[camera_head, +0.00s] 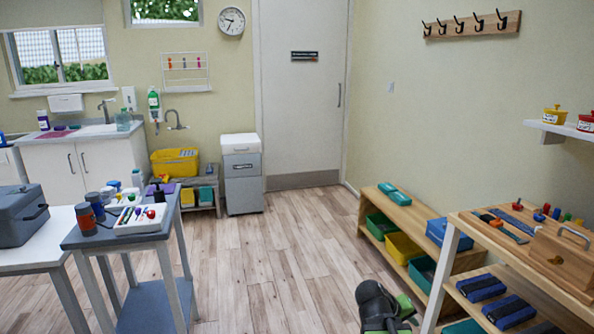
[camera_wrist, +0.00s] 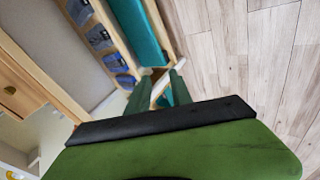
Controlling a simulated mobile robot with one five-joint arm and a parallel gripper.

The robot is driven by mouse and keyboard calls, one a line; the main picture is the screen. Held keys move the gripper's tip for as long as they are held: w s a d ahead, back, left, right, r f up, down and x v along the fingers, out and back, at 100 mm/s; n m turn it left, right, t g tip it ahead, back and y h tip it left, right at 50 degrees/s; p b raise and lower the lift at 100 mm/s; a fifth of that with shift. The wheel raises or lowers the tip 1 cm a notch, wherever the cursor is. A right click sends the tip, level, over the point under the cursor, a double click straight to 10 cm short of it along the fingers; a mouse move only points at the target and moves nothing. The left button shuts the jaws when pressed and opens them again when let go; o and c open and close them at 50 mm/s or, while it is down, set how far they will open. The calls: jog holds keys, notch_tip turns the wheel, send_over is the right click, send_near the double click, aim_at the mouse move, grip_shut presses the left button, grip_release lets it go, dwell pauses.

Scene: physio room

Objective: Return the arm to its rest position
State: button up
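My gripper (camera_wrist: 160,76) shows in the wrist view as two dark green fingers beyond a black bar and a wide green body. The fingers stand apart with a gap between them, and nothing is held. Past the fingertips are a pale wooden post and the side of a shelf unit. In the head view, a dark and green part of my arm (camera_head: 378,306) shows at the bottom edge, right of the middle, above the floor and left of the wooden shelf table. The fingertips cannot be made out clearly there.
The wooden shelf table (camera_head: 452,240) with tools and blue packs stands close on the right. A low wooden shelf (camera_head: 411,220) with coloured bins stands behind it. A grey-topped cart (camera_head: 100,238) stands at left. The wooden floor (camera_head: 275,255) between is clear.

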jog(key=s+a+f+m+g+y, duration=0.1)
jog(key=s+a+f+g+y, duration=0.2)
jog(key=a, duration=0.4)
jog(key=s+a+f+y, duration=0.3)
jog(key=a+y, duration=0.1)
jog(key=a, duration=0.4)
notch_tip(320, 180, up, 23)
jog(key=p, duration=2.3)
jog(key=shift+s+a+r, duration=0.15)
jog(key=shift+a, duration=0.2)
